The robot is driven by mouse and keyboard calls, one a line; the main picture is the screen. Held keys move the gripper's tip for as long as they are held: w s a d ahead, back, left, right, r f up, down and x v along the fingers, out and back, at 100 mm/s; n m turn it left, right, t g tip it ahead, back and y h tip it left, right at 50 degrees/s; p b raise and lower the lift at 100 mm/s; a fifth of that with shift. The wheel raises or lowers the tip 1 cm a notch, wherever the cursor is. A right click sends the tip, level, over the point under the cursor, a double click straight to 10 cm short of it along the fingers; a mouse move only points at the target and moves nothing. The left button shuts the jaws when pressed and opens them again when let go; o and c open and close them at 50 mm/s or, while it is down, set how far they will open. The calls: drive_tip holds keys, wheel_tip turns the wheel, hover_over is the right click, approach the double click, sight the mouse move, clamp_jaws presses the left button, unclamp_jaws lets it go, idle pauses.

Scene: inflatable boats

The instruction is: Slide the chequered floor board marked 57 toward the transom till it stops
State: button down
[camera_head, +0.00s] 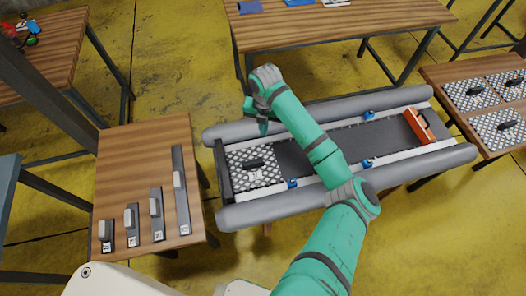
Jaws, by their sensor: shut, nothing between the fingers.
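A chequered floor board (240,157) with a black handle (256,163) lies inside the grey inflatable boat, at its left end. A small white label (256,176) sits on it, too small to read. The dark transom (224,178) stands across the boat's left end, close to the board's left edge. My gripper (262,128) is shut and empty, pointing down over the board's far edge, beyond the handle. I cannot tell whether its fingertips touch the board. My green arm crosses the boat and covers part of its middle.
Dark floor (378,138) fills the boat's middle, between grey tubes with blue fittings (368,115). An orange box-like piece (419,126) stands at the right end. The right table (434,74) holds more chequered boards (497,128). The left table (140,155) holds several grey strips with handles.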

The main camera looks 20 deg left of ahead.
approach(264, 155)
drive_tip(key=f, duration=0.2)
drive_tip(key=w+f, duration=0.2)
drive_tip(key=f, duration=0.1)
drive_tip(key=shift+w+a+f, duration=0.25)
drive_tip(key=shift+a+f, duration=0.05)
drive_tip(key=s, duration=0.2)
drive_tip(key=shift+s+d, duration=0.2)
drive_tip(key=shift+s, duration=0.8)
